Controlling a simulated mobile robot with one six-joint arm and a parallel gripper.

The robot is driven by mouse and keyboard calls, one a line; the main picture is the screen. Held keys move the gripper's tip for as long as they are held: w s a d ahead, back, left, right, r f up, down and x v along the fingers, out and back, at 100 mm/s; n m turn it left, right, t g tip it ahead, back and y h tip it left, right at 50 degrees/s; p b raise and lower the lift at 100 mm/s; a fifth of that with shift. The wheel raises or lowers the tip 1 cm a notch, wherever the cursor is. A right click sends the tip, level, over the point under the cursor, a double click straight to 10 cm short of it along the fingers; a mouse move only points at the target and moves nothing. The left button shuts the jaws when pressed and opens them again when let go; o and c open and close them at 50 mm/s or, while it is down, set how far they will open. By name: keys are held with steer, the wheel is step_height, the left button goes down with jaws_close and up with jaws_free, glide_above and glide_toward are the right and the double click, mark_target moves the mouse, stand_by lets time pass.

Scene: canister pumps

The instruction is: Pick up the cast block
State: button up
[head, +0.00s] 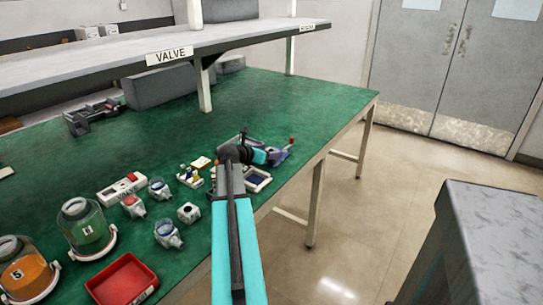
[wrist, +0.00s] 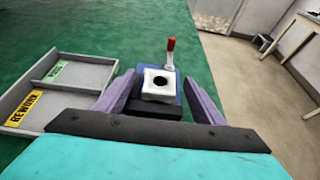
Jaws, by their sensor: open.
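A pale cast block (wrist: 158,84) with a dark round hole in its top sits on a blue fixture (wrist: 166,105) with a red-tipped lever (wrist: 170,52) behind it. My gripper (wrist: 160,88) is open, with one purple finger on each side of the block. I cannot tell whether the fingers touch it. In the head view my gripper (head: 274,157) is over the bench's right part, beside the red-tipped lever (head: 291,141); the block there is hidden by my arm. A similar pale block with a dark hole (head: 188,212) stands on the bench further left.
A grey divided tray with a REWORK label (wrist: 62,98) lies left of the fixture. The green bench (head: 320,92) also holds a red bin (head: 122,281), jars (head: 84,228) and small pump parts. A shelf labelled VALVE (head: 169,57) overhangs the back. The bench's right edge is close.

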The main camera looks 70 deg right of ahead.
stand_by(0.3)
steer(key=c, duration=1.4)
steer(key=shift+r, duration=0.25)
steer(key=shift+r, duration=1.4)
steer(key=shift+s+a+r, duration=0.2)
steer(key=s+a, duration=0.3)
steer(key=s+a+b, duration=0.1)
steer(key=s+a, duration=0.1)
steer(key=s, duration=0.1)
steer(key=s+a, duration=0.3)
steer(key=shift+s+a+r, duration=0.25)
steer(key=shift+a+r, duration=0.05)
steer(key=shift+r, duration=0.1)
steer(key=shift+s+b, duration=0.1)
steer(key=shift+b, duration=0.85)
steer(key=b, duration=0.5)
steer(key=shift+s+a, duration=0.15)
steer(key=shift+s, duration=0.15)
